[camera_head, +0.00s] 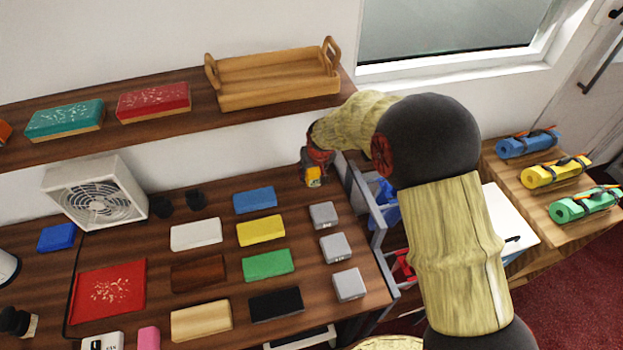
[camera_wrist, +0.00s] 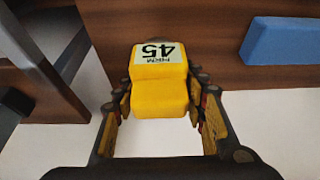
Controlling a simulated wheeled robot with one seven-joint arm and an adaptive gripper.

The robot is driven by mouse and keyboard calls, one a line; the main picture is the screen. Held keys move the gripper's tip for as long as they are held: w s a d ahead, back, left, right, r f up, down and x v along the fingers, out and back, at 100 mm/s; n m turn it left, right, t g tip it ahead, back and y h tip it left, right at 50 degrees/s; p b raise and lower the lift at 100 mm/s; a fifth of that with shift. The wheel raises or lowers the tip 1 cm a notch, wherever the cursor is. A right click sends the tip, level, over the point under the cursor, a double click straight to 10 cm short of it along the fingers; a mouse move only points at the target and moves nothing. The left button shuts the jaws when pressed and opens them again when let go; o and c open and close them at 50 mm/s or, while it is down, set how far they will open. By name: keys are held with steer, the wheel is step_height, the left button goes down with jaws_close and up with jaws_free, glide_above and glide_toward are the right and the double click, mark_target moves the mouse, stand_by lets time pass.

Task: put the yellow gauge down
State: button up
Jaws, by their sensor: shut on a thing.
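The yellow gauge (camera_wrist: 158,92) is between the fingers of my gripper (camera_wrist: 160,108) in the wrist view. It is a stepped yellow block with a white label reading 45. In the head view the gauge (camera_head: 313,177) shows as a small yellow piece below my gripper (camera_head: 316,163), near the back right of the dark wooden counter (camera_head: 222,215). My gripper is shut on it. I cannot tell whether the gauge touches the counter.
Three grey blocks (camera_head: 335,247) stand in a column at the counter's right side. A blue block (camera_head: 255,199) and other coloured blocks lie to their left. A shelf with a wooden tray (camera_head: 270,101) runs above. A grey metal frame (camera_head: 372,222) stands right of the counter.

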mark_target(312, 176)
steer(key=shift+w+a+f, duration=0.1)
steer(key=shift+w+f, duration=0.25)
steer(key=shift+w+f+b, duration=0.1)
steer(key=shift+f+b, duration=0.5)
steer(key=shift+f, duration=1)
steer(key=shift+f, duration=0.1)
steer(key=o, duration=1)
steer(key=shift+r, duration=0.5)
steer(key=v, duration=0.1)
steer(key=p+v, duration=0.1)
steer(key=v, duration=0.3)
steer(key=shift+s+f, duration=0.1)
steer(key=shift+s, duration=0.15)
steer(key=s+d, duration=0.1)
steer(key=s, duration=0.2)
steer(key=s+d+p, duration=0.1)
steer(key=s, duration=0.3)
steer(key=s+d+p, duration=0.1)
steer(key=s, duration=0.3)
steer(key=shift+d+f, duration=0.15)
steer(key=shift+f, duration=0.15)
